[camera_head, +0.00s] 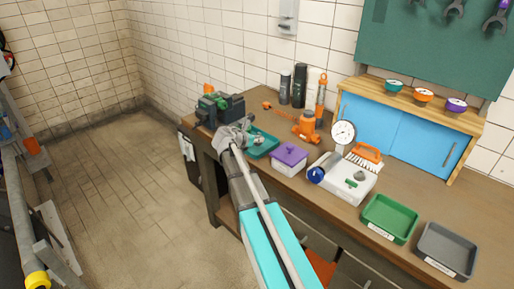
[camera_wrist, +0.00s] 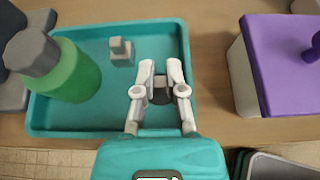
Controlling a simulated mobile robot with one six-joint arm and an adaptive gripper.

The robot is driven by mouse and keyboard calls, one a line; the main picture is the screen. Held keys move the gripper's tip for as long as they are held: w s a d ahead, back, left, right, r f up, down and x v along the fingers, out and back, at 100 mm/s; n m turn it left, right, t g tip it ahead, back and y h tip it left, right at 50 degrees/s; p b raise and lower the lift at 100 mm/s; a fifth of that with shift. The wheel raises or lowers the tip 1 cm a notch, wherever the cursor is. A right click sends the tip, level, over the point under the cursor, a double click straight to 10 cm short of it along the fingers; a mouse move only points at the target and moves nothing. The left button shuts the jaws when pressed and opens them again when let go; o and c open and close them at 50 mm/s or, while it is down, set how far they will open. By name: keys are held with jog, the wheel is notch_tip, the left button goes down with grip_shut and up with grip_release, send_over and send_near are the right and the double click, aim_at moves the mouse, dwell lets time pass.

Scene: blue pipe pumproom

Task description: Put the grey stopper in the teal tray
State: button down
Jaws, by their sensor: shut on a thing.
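The teal tray (camera_head: 264,152) lies on the bench, partly hidden behind my arm in the head view. In the wrist view the tray (camera_wrist: 80,125) spreads beneath my gripper (camera_wrist: 161,88). My gripper is shut on a small dark grey piece, seemingly the grey stopper (camera_wrist: 161,97), over the tray's right part. Whether the piece touches the tray floor I cannot tell. A lighter grey block with a knob (camera_wrist: 121,50) sits in the tray near its back. In the head view my gripper (camera_head: 238,128) hides the held piece.
A green bottle with a grey cap (camera_wrist: 75,75) shows at the tray's left. A purple-lidded box (camera_head: 289,159) stands close right of the tray. A dark vise (camera_head: 220,108) is behind left. Green (camera_head: 389,219) and grey (camera_head: 447,250) trays lie farther right.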

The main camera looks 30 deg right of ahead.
aim_at(258, 151)
jog(key=shift+w+d+f+b, duration=0.1)
jog(key=shift+w+f+b, duration=0.1)
jog(key=shift+f+b, duration=0.25)
jog(key=shift+w+d+f+b, duration=0.1)
jog(key=shift+w+f+b, duration=0.1)
jog(key=shift+f+b, duration=1.35)
jog(key=shift+b, duration=0.05)
jog(key=shift+f, duration=0.1)
jog(key=c, duration=0.7)
grip_release()
jog(key=shift+s+a+r, duration=0.1)
jog(key=shift+r, duration=0.15)
jog(key=p+v, duration=0.5)
jog(key=v, duration=0.6)
jog(key=shift+s+a, duration=0.1)
jog(key=shift+a, duration=0.25)
